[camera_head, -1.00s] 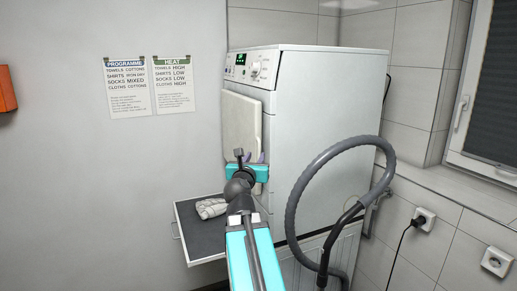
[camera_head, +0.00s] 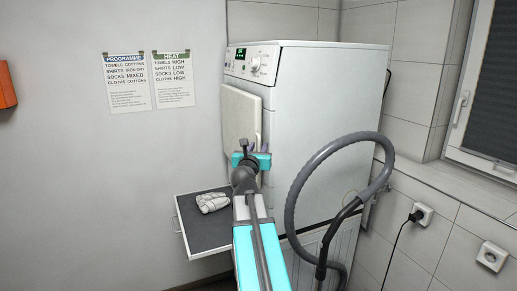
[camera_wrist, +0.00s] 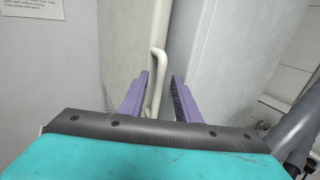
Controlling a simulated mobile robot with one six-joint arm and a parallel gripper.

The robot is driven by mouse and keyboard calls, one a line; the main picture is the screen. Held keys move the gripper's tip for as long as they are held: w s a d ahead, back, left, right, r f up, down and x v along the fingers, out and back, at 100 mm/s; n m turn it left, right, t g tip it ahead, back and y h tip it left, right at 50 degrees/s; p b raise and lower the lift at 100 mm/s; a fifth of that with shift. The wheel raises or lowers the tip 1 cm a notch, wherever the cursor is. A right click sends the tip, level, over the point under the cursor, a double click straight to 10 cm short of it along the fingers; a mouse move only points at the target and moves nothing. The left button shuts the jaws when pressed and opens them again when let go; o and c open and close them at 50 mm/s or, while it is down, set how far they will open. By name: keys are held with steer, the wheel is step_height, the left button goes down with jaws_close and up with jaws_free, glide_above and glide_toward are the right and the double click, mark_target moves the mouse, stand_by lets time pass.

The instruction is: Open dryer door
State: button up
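The dryer (camera_head: 325,130) is a white machine with its control panel at the top front, in the head view. Its cream door panel (camera_head: 241,118) is on the front face, and I cannot tell whether it is fully shut. My gripper (camera_head: 254,149) is at the lower right part of the door. In the wrist view my gripper (camera_wrist: 160,76) has its two purple fingers apart. A pale upright handle bar (camera_wrist: 156,85) shows between them, nearer the left finger, with a gap to the right finger. Contact with the bar cannot be made out.
A pulled-out shelf (camera_head: 190,240) below the door holds a folded grey cloth (camera_head: 212,202). A thick grey hose (camera_head: 293,200) loops at the dryer's right side.

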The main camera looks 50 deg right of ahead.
jaws_close()
steer(key=shift+w+a+f+b, duration=0.1)
steer(key=shift+a+b, duration=0.1)
steer(key=shift+b, duration=0.1)
